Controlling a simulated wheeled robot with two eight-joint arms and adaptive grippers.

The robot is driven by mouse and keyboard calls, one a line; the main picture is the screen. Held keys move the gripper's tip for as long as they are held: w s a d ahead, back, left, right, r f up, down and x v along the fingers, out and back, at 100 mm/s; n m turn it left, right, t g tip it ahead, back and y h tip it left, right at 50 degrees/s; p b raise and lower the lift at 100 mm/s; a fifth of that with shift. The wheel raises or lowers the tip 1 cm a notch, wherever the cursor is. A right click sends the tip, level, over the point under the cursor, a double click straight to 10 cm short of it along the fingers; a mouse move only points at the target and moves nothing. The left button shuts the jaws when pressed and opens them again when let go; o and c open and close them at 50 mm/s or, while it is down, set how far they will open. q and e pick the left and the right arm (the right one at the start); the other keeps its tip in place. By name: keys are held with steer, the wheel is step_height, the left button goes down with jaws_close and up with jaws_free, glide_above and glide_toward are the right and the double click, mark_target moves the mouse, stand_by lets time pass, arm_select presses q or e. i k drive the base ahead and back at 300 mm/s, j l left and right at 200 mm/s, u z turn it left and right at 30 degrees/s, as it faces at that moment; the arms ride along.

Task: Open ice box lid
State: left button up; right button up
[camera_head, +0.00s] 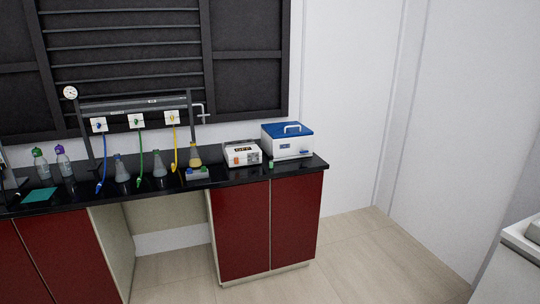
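The ice box (291,150) is a white box at the right end of the black counter, in the head view. Its blue lid (280,131) has a white handle (293,127) on top and sits on the box, so the lid looks closed. Neither of my grippers shows in the head view, and nothing touches the box.
A white device (243,154) with a display stands just left of the ice box, and a small green item (271,164) stands in front. Flasks, bottles and colored hoses line the black counter (225,179) further left. The floor (350,260) in front of the red cabinets (297,220) is clear.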

mark_target(280, 130)
steer(key=i+z, duration=0.15)
steer(key=i, duration=0.35)
steer(key=i+j+z, duration=0.1)
steer(key=i, duration=0.45)
steer(key=i+j+z, duration=0.15)
steer(key=i, duration=0.35)
